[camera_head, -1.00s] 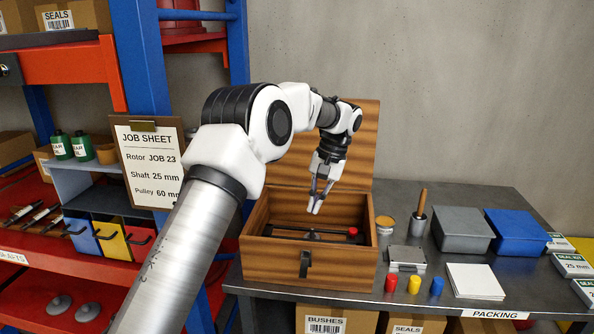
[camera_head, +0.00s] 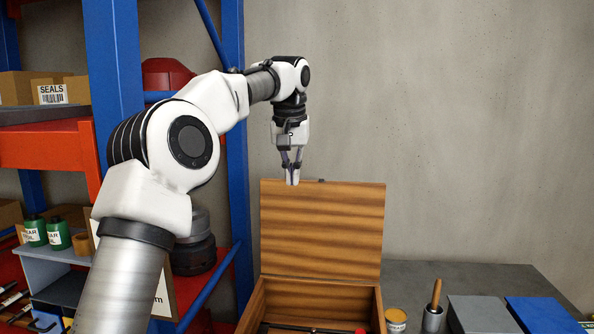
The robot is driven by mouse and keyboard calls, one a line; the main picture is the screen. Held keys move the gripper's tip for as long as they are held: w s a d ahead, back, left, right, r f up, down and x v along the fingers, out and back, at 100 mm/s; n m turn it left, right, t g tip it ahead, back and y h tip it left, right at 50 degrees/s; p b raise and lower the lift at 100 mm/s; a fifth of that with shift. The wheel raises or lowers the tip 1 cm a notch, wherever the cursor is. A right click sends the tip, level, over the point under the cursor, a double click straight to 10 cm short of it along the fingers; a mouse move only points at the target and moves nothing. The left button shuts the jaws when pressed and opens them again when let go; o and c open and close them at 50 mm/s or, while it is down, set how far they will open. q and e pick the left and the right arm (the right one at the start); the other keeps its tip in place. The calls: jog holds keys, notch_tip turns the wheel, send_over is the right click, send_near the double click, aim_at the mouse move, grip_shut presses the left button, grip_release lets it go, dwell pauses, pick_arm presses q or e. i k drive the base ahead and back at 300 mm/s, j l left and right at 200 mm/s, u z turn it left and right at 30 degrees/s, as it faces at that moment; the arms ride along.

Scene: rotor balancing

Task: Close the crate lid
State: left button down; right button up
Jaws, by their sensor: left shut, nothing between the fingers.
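The wooden crate (camera_head: 377,312) stands on the bench at the bottom of the head view, cut off by the lower edge. Its lid (camera_head: 322,235) is open and stands upright at the back of the crate. Inside the crate a dark bar and a bit of red show at the bottom edge. My left gripper (camera_head: 293,183) is shut and empty, pointing down at the lid's top edge, left of its middle. I cannot tell whether it touches the lid or is in front of or behind it. My right gripper is not in view.
To the right of the crate on the bench (camera_head: 420,272) are a small tin (camera_head: 396,321), a pot with a wooden handle (camera_head: 433,312), a grey box (camera_head: 483,316) and a blue box (camera_head: 545,316). A blue and red shelf rack (camera_head: 115,70) stands at the left.

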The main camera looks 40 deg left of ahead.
aim_at(321, 228)
jog(key=i+j, duration=0.9)
jog(key=j, duration=0.15)
